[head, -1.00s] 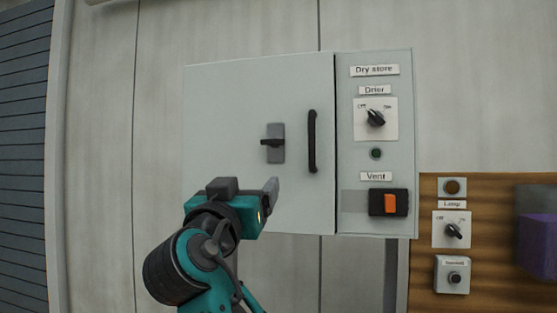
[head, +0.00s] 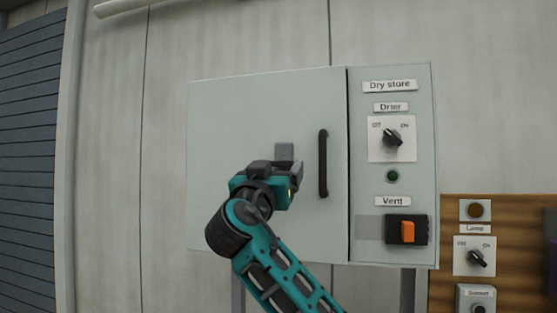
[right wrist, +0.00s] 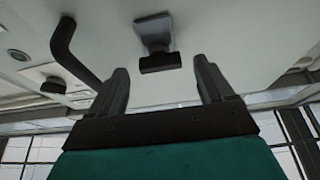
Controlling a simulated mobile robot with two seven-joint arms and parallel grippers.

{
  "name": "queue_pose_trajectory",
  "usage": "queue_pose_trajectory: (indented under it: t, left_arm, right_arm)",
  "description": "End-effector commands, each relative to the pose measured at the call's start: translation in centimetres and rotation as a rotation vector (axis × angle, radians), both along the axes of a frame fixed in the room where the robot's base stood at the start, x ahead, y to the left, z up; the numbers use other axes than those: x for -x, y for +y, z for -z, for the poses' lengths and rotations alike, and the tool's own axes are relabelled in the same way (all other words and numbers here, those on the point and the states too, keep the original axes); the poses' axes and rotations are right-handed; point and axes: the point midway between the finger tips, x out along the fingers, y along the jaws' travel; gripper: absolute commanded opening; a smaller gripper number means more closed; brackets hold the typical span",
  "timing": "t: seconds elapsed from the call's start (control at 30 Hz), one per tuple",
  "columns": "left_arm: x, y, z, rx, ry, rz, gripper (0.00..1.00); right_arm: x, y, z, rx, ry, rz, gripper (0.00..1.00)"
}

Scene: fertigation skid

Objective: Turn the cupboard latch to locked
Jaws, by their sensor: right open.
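The cupboard latch is a grey plate (head: 284,151) on the pale cupboard door (head: 230,115). In the head view my right gripper (head: 298,170) covers its lower part, so its lever is hidden there. In the right wrist view the latch lever (right wrist: 160,63) is a dark bar across the plate, ahead of the fingers. My right gripper also shows in the right wrist view (right wrist: 164,75), open, with nothing between its fingers. The lever lies ahead of the gap between them, and it looks apart from both. My left gripper is not in view.
A black door handle (head: 323,163) stands out just right of the latch and my right gripper. Further right is a panel with a drier knob (head: 392,138) and an orange vent switch (head: 407,231). A lamp knob (head: 476,258) sits on a wooden board.

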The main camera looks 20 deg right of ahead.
Motion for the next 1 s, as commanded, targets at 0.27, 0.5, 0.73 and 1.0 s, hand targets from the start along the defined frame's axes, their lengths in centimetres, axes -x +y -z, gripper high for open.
queue_pose_trajectory:
  t: [0.27, 0.5, 0.73, 1.0]
  left_arm:
    - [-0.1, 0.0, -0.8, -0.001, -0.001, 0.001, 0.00]
    - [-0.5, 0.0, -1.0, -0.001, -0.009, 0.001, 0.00]
    - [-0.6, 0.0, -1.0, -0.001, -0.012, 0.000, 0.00]
    - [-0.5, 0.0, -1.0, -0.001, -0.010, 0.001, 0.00]
  right_arm:
    - [-1.8, -1.2, -0.9, 0.000, 0.001, 0.000, 0.81]
    - [-1.9, -1.3, -0.9, 0.000, 0.000, 0.000, 0.81]
    - [-1.9, -1.2, -0.9, 0.000, 0.000, 0.000, 0.62]
    - [-1.9, -1.2, -0.9, 0.000, 0.001, 0.000, 0.36]
